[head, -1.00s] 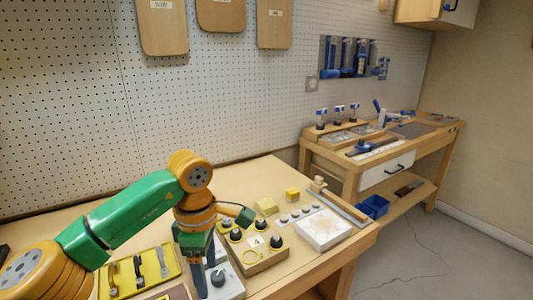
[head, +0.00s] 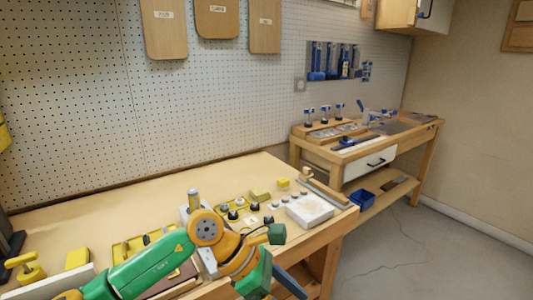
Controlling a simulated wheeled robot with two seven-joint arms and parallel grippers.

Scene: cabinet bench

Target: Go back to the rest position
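My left arm, green and orange, comes in from the lower left and reaches in front of the near bench (head: 95,225). Its wrist hangs near the bench's front edge. My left gripper (head: 283,284) is at the bottom of the picture, partly cut off by the frame edge. A dark finger shows, but the opening between the fingers cannot be seen. My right gripper is not in view.
A panel with black knobs (head: 238,209), a white block (head: 309,210) and yellow blocks (head: 260,195) are on the near bench. A yellow tray (head: 135,245) is partly behind my arm. A second bench (head: 345,150) stands at the back right.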

